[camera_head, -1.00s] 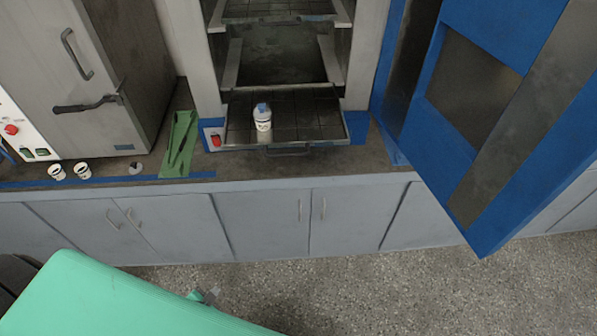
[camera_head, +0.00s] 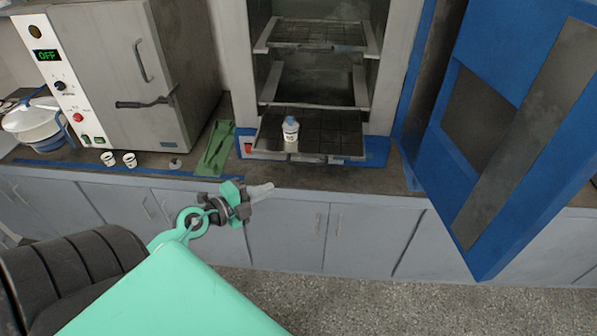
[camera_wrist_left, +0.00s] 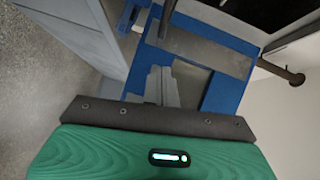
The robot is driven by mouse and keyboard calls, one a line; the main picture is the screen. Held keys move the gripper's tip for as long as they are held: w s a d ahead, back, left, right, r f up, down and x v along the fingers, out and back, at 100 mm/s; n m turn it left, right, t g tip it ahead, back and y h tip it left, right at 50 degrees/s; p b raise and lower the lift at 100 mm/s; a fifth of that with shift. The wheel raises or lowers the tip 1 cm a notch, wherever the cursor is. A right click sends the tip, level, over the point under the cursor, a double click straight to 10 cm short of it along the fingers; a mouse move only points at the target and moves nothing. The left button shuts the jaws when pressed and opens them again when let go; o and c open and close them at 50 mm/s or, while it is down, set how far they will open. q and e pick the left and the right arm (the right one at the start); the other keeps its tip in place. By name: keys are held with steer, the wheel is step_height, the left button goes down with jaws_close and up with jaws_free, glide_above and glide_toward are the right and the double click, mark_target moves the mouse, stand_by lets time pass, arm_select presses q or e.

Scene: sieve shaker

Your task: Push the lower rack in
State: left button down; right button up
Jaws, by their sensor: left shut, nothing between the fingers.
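The lower rack (camera_head: 335,132), a dark gridded tray, sticks out of the front of the open cabinet in the head view. A small white bottle with a blue cap (camera_head: 291,128) stands upright on its left part. My left gripper (camera_head: 262,190) is shut and empty, in front of the counter edge, below and to the left of the rack and apart from it. Its closed fingers (camera_wrist_left: 162,86) also show in the wrist view, with blue and grey panels beyond. My right gripper is not in view.
The upper rack (camera_head: 318,35) sits inside the cabinet. The blue cabinet door (camera_head: 440,150) stands open on the right. A grey oven (camera_head: 125,75), two small cups (camera_head: 119,159) and a green strip (camera_head: 215,150) are on the counter to the left.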

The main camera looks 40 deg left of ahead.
arm_select(q)
steer(key=p, duration=0.3)
glide_toward(305, 165)
steer(key=w+d, duration=0.2)
steer(key=d, duration=0.2)
steer(key=w+a, duration=0.2)
steer(key=w, duration=0.1)
steer(key=shift+a+f+b, duration=0.15)
steer(key=shift+f+b, duration=0.2)
steer(key=shift+b, duration=0.05)
steer(key=shift+w+a, duration=0.15)
steer(key=shift+w, duration=0.1)
steer(key=shift+w+a, duration=0.1)
